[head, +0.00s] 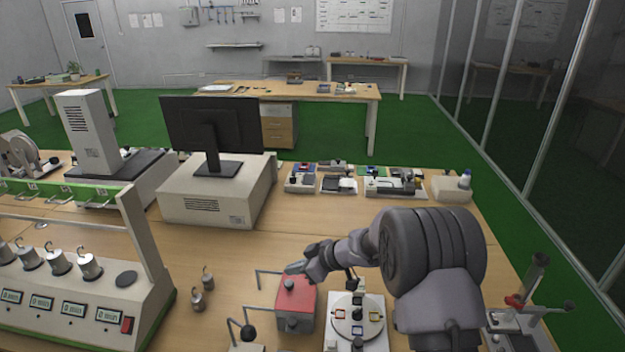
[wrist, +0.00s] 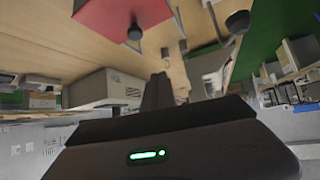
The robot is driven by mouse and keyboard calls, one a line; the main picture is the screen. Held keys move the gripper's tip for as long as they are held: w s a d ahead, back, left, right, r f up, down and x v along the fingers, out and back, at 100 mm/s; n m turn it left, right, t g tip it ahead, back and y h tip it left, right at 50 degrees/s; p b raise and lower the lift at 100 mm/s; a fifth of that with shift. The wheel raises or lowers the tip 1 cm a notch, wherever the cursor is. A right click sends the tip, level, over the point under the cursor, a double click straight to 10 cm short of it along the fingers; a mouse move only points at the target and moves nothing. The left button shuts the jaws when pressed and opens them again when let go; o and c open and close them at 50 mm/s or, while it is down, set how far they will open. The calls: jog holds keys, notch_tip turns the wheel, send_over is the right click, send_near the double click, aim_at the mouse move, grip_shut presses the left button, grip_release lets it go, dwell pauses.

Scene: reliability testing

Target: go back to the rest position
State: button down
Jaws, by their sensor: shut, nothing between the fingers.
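My gripper (head: 299,268) is at the end of my dark grey arm, over the right half of the wooden bench. Its fingers are shut with nothing between them. In the head view it overlaps the top of a red-topped box (head: 297,293); I cannot tell whether it touches. In the wrist view my gripper's fingers (wrist: 157,90) show together at the centre, and the red box (wrist: 120,15) is at the top edge, apart from them.
A round white device (head: 357,316) stands right of the red box. Hooked weights (head: 198,301) stand to its left, near a panel with timers (head: 80,300). A monitor (head: 215,130) and small devices (head: 372,183) line the back. Bare bench lies between.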

jog(key=w+d+r+m+t+h+b, duration=0.1)
jog(key=w+d+r+m+t+h, duration=0.15)
jog(key=d+r, duration=0.4)
jog(key=w+d+r+m+t+h+b, duration=0.1)
jog(key=d+r+m+t+h, duration=0.2)
jog(key=r, duration=0.6)
jog(key=s+d+r+m+t+h, duration=0.2)
jog(key=s+d+r+m, duration=0.25)
jog(key=d, duration=0.25)
jog(key=s+d+r+m+g+h+b, duration=0.1)
jog(key=s+d+m+g+h+b, duration=0.35)
jog(key=s, duration=1.15)
jog(key=s+a+f+m+y, duration=0.1)
jog(key=s+a+f+y, duration=0.1)
jog(key=s, duration=0.8)
jog(key=s+a+f+m+g+y, duration=0.1)
jog(key=s+f, duration=0.4)
jog(key=s, duration=0.5)
jog(key=shift+s+a+m+y, duration=0.35)
jog(key=shift+a+m+y, duration=0.35)
jog(key=shift+y, duration=0.3)
